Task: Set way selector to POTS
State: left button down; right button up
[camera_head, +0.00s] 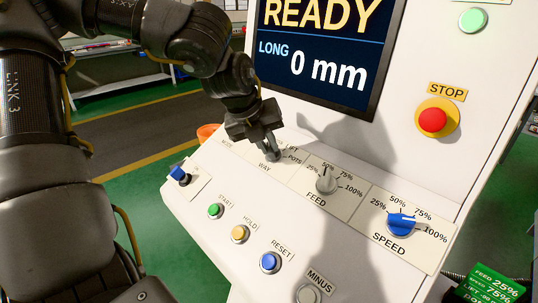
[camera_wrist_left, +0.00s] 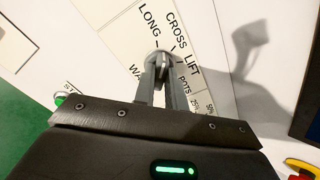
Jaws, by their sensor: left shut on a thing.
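The way selector (camera_wrist_left: 161,55) is a grey knob on a white plate, with the labels LONG, CROSS, LIFT and POTS around it in the left wrist view. My left gripper (camera_wrist_left: 161,72) is shut on this knob, its two fingers close together around it. In the head view my left gripper (camera_head: 271,146) reaches down to the WAY plate (camera_head: 250,153). The fingers cover most of the knob, so I cannot tell which label it points to. My right gripper is not in view.
Right of the WAY plate are the grey FEED knob (camera_head: 326,180) and the blue SPEED knob (camera_head: 401,223). START (camera_head: 215,210), HOLD (camera_head: 240,233) and RESET (camera_head: 269,262) buttons are in front. A red STOP button (camera_head: 432,120) and the READY screen (camera_head: 318,55) are above. A green card (camera_head: 492,285) is lower right.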

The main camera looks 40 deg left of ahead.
pick_arm(q)
jog(key=shift+s+f+m, duration=0.1)
jog(key=shift+f+m, duration=0.05)
jog(key=shift+m, duration=0.25)
jog(key=shift+f+m+b, duration=0.2)
jog(key=shift+m+b, duration=0.35)
jog(key=shift+m, duration=0.75)
jog(key=shift+r+m+b, duration=0.1)
jog(key=shift+m+b, duration=0.2)
jog(key=shift+m, duration=0.7)
